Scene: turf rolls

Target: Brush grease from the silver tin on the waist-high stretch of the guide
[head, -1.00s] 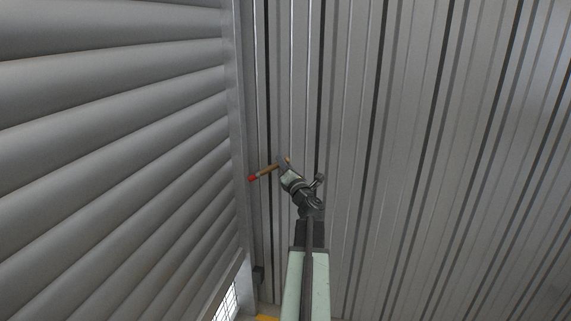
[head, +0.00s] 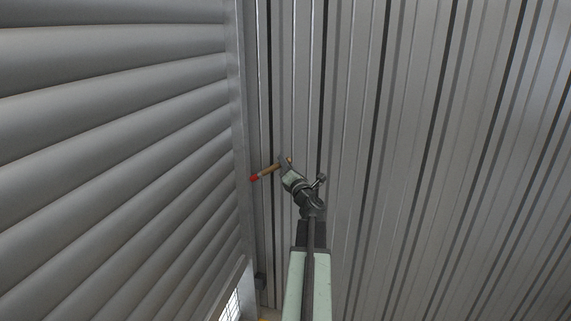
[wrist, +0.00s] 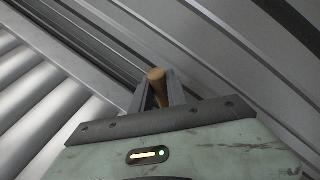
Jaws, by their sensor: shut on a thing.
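My gripper (head: 283,163) is shut on a brush with a wooden handle (head: 269,171) and a red tip. The red end (head: 254,178) points left toward the vertical guide (head: 240,130) at the shutter's edge. In the head view the red tip lies close beside the guide; I cannot tell whether it touches. In the wrist view the handle's round wooden end (wrist: 156,76) stands between my two fingers (wrist: 157,95); the red tip is hidden there. The silver tin is not in view.
A grey slatted roller shutter (head: 110,150) fills the left side. A ribbed metal wall (head: 430,160) fills the right side, close behind the brush. A small dark box (head: 260,281) sits low by the guide. A bright mesh opening (head: 231,304) shows below the shutter.

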